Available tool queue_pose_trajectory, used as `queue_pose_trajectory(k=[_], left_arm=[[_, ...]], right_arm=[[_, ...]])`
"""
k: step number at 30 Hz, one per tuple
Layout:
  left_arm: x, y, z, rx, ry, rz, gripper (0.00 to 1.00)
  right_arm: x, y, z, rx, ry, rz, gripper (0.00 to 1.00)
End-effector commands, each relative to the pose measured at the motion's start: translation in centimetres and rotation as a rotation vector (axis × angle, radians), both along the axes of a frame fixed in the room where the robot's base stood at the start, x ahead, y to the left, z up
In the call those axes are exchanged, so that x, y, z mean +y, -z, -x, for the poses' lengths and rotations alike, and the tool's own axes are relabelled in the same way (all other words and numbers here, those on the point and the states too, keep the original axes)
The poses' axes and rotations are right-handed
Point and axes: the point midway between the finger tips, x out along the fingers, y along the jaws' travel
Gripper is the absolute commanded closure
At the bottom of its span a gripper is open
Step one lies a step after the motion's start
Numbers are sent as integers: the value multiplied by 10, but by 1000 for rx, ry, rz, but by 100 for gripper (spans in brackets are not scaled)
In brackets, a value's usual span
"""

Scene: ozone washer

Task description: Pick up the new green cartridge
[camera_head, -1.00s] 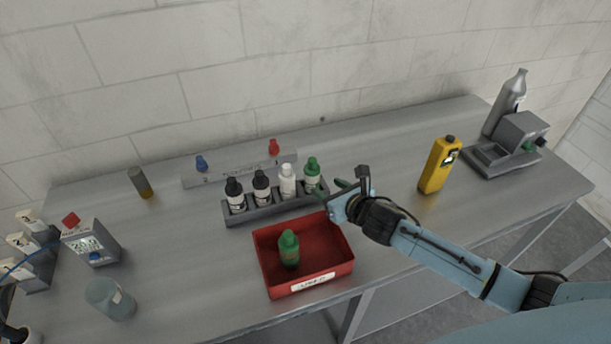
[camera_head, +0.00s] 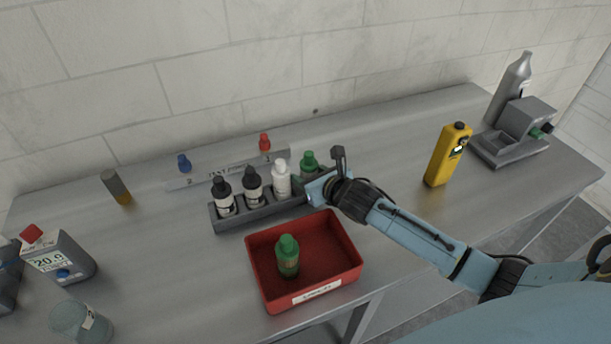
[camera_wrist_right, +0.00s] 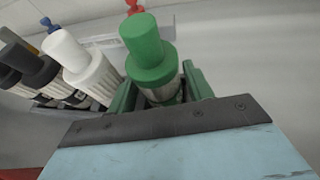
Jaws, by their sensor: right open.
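The green-capped cartridge (camera_head: 309,160) stands upright in the right end slot of the grey rack (camera_head: 232,221). In the right wrist view the green cartridge (camera_wrist_right: 148,48) sits between the two green fingers of my right gripper (camera_wrist_right: 160,90). The fingers are open around it; whether they touch it is unclear. In the head view my right gripper (camera_head: 312,184) is at the rack's right end and hides the cartridge's lower part. Another green cartridge (camera_head: 288,254) stands in the red bin (camera_head: 340,284). My left gripper is not in view.
Two black-capped bottles (camera_head: 222,196) and a white bottle (camera_head: 282,177) share the rack, close to my gripper's left. A yellow device (camera_head: 446,156) stands to the right. Behind the rack is a grey strip with blue (camera_head: 184,163) and red (camera_head: 265,142) knobs. Bare table lies right of the rack.

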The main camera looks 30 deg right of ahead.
Motion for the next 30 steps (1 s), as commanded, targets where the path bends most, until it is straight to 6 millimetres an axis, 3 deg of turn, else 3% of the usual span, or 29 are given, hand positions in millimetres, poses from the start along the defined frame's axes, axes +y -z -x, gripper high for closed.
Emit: queue_pose_trajectory(k=[5, 12, 20, 23, 30], left_arm=[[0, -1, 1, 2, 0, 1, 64], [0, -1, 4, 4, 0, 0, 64], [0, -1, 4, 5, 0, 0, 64], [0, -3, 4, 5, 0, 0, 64], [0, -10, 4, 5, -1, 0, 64]], right_arm=[[0, -1, 0, 0, 0, 0, 50], [0, -1, 0, 0, 0, 0, 82], [0, -3, 0, 0, 0, 1, 83], [-1, -14, 0, -3, -2, 2, 83], [-1, -64, -1, -6, -1, 4, 83]])
